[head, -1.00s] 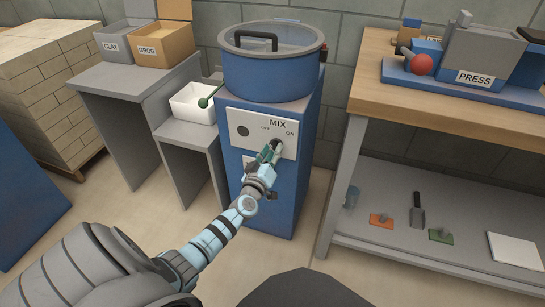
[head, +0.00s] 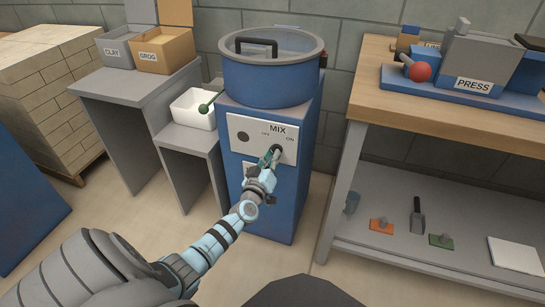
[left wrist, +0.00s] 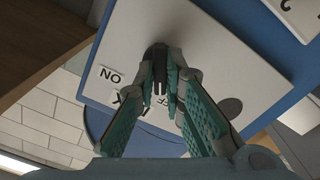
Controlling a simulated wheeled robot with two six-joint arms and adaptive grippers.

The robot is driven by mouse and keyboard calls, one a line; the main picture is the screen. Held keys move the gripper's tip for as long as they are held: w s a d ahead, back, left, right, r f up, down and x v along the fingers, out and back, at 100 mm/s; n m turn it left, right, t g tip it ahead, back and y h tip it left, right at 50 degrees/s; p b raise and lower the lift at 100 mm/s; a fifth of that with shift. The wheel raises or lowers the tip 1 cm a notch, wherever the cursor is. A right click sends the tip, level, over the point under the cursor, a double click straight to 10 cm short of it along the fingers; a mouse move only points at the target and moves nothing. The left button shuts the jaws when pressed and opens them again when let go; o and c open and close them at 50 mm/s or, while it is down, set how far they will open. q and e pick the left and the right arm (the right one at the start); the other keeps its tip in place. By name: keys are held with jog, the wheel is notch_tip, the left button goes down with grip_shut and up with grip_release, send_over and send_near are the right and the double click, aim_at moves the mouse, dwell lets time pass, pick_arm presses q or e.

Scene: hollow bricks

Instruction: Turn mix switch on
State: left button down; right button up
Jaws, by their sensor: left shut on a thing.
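The mixer is a blue cabinet (head: 300,195) with a round blue drum (head: 268,82) on top. Its pale panel (head: 240,124), marked MIX, OFF and ON, faces me and also fills much of the left wrist view (left wrist: 212,62). My left gripper (head: 274,153) is at the right part of this panel, below the ON mark. In the left wrist view its teal fingers (left wrist: 160,68) are shut on the dark switch (left wrist: 157,58). The fingers hide part of the switch and of the OFF mark, so its exact setting is hard to tell. My right gripper is out of view.
A white tub (head: 193,108) with a green-ended stick stands on a low grey table left of the mixer. CLAY (head: 114,50) and GROG (head: 165,55) boxes stand further left. A wooden workbench (head: 368,92) with a blue press stands close on the right, tools on its shelf.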

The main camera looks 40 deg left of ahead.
pick_arm(q)
jog(key=shift+d+m+p, duration=0.1)
jog(key=shift+m+p, duration=3.25)
jog(key=shift+m, duration=3.15)
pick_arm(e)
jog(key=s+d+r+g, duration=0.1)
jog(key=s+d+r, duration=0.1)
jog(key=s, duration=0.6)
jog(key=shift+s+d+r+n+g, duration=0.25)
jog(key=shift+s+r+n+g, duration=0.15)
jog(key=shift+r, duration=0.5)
pick_arm(q)
jog(key=c, duration=1.7)
grip_release()
